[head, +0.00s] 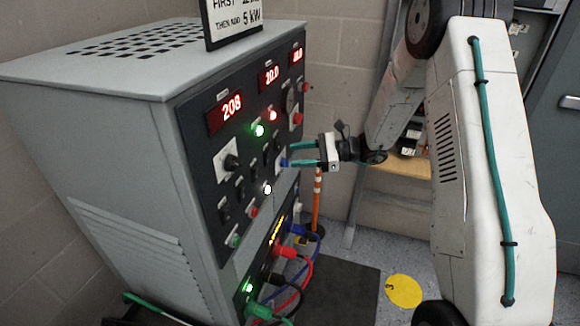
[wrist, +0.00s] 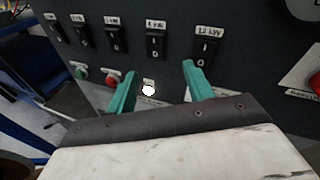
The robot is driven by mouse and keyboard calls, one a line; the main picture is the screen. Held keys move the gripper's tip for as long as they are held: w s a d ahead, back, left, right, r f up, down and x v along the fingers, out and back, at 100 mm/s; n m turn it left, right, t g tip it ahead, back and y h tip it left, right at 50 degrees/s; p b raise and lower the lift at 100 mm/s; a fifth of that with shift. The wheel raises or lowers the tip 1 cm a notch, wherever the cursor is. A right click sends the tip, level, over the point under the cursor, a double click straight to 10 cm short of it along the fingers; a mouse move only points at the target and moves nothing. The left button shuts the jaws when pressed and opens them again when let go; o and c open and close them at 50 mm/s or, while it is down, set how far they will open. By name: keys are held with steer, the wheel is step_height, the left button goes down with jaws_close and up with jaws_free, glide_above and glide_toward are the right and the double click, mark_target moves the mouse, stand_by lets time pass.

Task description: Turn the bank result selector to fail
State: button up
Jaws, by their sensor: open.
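The grey cabinet (head: 130,150) has a dark front panel with switches, lamps and red displays. A black rotary knob (head: 230,161) sits on a white plate at its left. Another dial (head: 290,101) is at the upper right. I cannot read which one is the bank result selector, or its setting. My gripper (head: 289,155) is open, its teal fingers pointing at the panel's right part. In the wrist view my gripper (wrist: 157,80) spans a small white round part (wrist: 148,90) below the rocker switches. I cannot tell whether the fingers touch the panel.
Rocker switches, including one labelled 12 kW (wrist: 206,45), line the panel. A red button (wrist: 315,82) is at the right in the wrist view. Coloured cables (head: 300,265) hang from the lower panel. A sign (head: 232,20) stands on top. A yellow floor disc (head: 405,291) lies right.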

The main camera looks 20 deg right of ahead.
mark_target(285, 163)
steer(key=w+d+f+m+t+h, duration=0.1)
steer(key=w+d+f+m+t, duration=0.2)
steer(key=f, duration=0.3)
steer(key=w+d+f+m+t, duration=0.2)
steer(key=d+f+m, duration=0.1)
steer(key=f, duration=0.2)
steer(key=x, duration=0.8)
steer(key=shift+w, duration=0.2)
steer(key=shift+d, duration=0.15)
steer(key=c, duration=1)
